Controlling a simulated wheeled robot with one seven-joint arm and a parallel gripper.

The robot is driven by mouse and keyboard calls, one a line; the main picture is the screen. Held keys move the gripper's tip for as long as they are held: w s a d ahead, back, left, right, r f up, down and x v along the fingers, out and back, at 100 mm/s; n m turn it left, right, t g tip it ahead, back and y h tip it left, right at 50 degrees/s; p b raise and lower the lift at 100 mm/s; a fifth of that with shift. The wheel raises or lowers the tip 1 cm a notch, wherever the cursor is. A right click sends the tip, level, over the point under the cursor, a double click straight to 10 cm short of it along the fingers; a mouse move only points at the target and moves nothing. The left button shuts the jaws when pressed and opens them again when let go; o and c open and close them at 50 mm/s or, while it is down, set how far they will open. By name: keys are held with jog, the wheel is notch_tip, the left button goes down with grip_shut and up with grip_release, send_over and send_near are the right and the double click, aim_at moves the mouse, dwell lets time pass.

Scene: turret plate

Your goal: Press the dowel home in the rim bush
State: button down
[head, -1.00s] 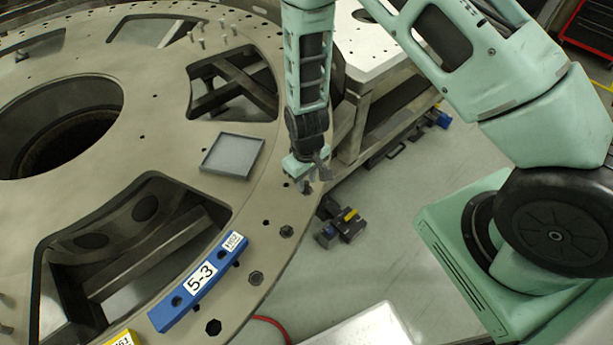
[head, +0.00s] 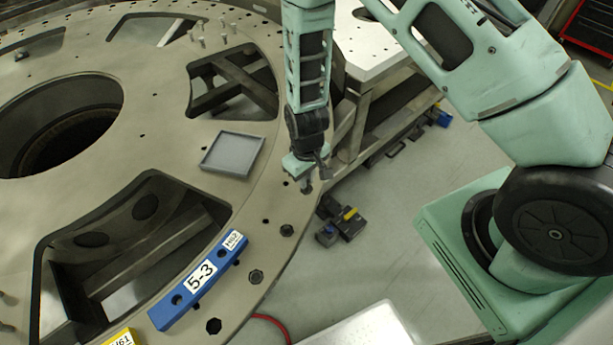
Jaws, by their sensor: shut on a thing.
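My gripper (head: 307,180) points down over the outer rim of the large turret plate (head: 196,115), at the right edge of the plate. Its fingers are shut on a small dark piece, likely the dowel (head: 306,187), of which only a little shows below the fingertips. The bush under it is hidden by the gripper and too small to make out, so I cannot tell how deep the dowel sits. Other rim holes with dark bushes (head: 287,231) lie along the edge nearer the camera.
A shallow grey tray (head: 233,171) lies on the plate left of my gripper. A blue block marked 5-3 (head: 198,283) and a yellow block (head: 121,339) lie nearer. Several pins (head: 225,38) stand at the back. Dark parts (head: 341,222) lie on the floor beyond the rim.

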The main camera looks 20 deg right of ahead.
jog(key=shift+f+b, duration=0.6)
jog(key=shift+f, duration=0.2)
dwell(1.2)
jog(key=c, duration=1.5)
grip_release()
jog(key=shift+r, duration=0.1)
notch_tip(320, 180, up, 7)
jog(key=p, duration=0.5)
